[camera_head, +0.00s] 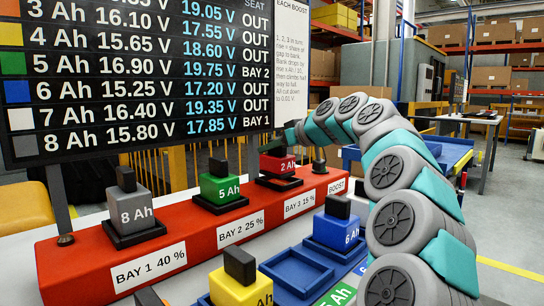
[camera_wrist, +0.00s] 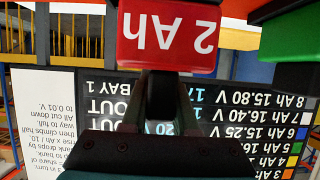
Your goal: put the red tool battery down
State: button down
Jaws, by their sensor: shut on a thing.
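The red tool battery (camera_head: 278,164), marked 2 Ah, is upright at the third bay of the red charging bank (camera_head: 190,222), over a black seat (camera_head: 279,183). I cannot tell whether it rests on the seat or hangs just above it. It also shows at the top of the wrist view (camera_wrist: 172,42), label upside down. My gripper (camera_head: 284,143) comes in from above and is shut on its black top, partly hidden in the head view. The wrist view shows my gripper (camera_wrist: 163,90) against the battery.
A grey 8 Ah battery (camera_head: 130,208) sits in bay 1 and a green 5 Ah battery (camera_head: 220,185) in bay 2. In front are a yellow battery (camera_head: 240,290), a blue 6 Ah battery (camera_head: 336,232) and an empty blue tray (camera_head: 297,270). A black board (camera_head: 130,80) stands behind.

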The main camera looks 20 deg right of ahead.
jog(key=shift+w+d+p, duration=0.15)
jog(key=shift+w+d, duration=0.3)
jog(key=shift+w, duration=0.35)
jog(key=shift+w+d+p, duration=0.15)
jog(key=shift+w+d, duration=0.3)
jog(key=shift+w, duration=0.3)
jog(key=shift+w+d+f, duration=0.1)
jog(key=shift+w+f, duration=0.05)
jog(key=shift+f, duration=1.7)
jog(key=shift+f, duration=0.15)
jog(key=c, duration=0.7)
grip_release()
